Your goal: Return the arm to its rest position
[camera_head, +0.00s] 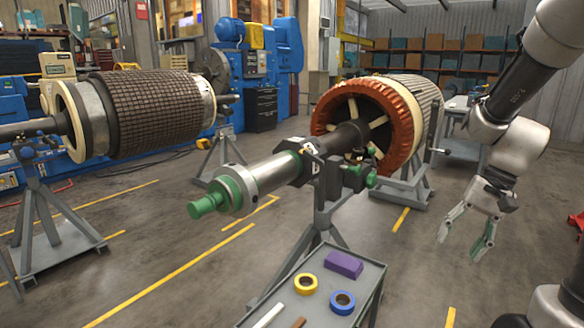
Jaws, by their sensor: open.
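My gripper (464,240) hangs from the arm at the right side of the head view. Its two fingers point down and are spread apart, with nothing between them. It is in open air to the right of the rotor on the middle stand, apart from it. My arm comes in from the upper right corner and bends down to the gripper.
A rotor with a copper-coloured end (375,115) and green-tipped shaft (208,205) rests on stands. Another rotor (150,112) stands left. A grey cart (366,283) holds a purple block (343,264), yellow tape (305,284) and blue tape (342,302). Floor beneath my gripper looks clear.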

